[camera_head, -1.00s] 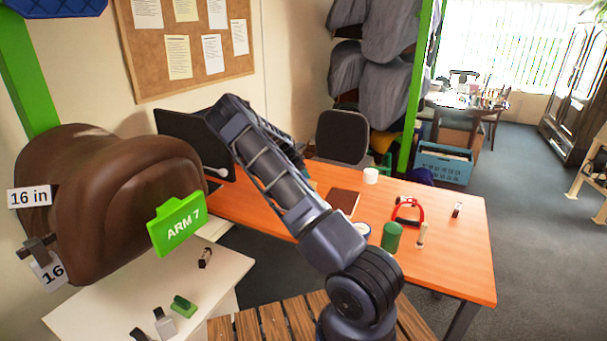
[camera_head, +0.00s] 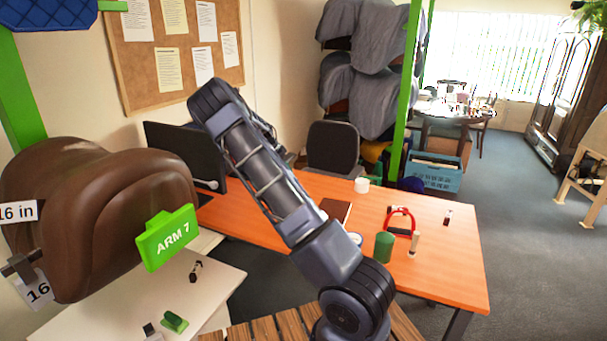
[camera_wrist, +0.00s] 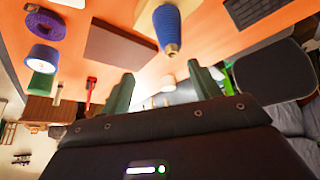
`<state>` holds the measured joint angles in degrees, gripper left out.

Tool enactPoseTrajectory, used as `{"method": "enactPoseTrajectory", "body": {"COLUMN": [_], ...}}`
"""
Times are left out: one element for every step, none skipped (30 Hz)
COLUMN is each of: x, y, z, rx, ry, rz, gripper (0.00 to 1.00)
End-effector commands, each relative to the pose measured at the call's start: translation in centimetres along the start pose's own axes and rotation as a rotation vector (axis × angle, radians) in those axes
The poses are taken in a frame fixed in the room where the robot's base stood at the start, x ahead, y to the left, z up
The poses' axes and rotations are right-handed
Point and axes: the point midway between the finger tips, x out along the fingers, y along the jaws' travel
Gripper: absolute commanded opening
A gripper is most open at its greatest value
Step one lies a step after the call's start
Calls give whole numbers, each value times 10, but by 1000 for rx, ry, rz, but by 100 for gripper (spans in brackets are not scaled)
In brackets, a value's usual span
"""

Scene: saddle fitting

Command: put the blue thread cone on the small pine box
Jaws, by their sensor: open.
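The blue thread cone (camera_wrist: 168,26) shows in the wrist view on the orange table, with its narrow tan end toward my gripper. My gripper (camera_wrist: 161,88) is open and empty, its two green fingertips apart and short of the cone. In the head view I cannot make out the cone, and my gripper is out of sight behind my arm.
A brown saddle (camera_head: 110,210) is at left.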

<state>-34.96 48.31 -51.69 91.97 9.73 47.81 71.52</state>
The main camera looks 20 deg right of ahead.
Motion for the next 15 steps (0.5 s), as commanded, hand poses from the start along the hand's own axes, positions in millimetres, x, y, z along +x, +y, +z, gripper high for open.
{"method": "enactPoseTrajectory", "body": {"x": [-6,-9,-13,-16,-20,-25,-29,-32,-38,-42,-46,-52,-57,-62,-68], "y": [10,16,24,31,37,46,52,58,67,73,79,88,94,101,110], "z": [-7,-10,-13,-14,-17,-19,-21,-22,-25,-26,-27,-29,-30,-31,-32], "rx": [-7,-17,-31,-43,-54,-70,-83,-95,-112,-125,-139,-157,-171,-186,-206], "ry": [-31,-50,-75,-94,-112,-136,-154,-171,-194,-211,-227,-247,-262,-276,-295], "rz": [-2,-2,-4,-6,-9,-13,-17,-21,-28,-34,-40,-49,-56,-65,-76], "gripper": [62,62,62,62,62,62,62,62,62,62,62,62,62,62,62]}}
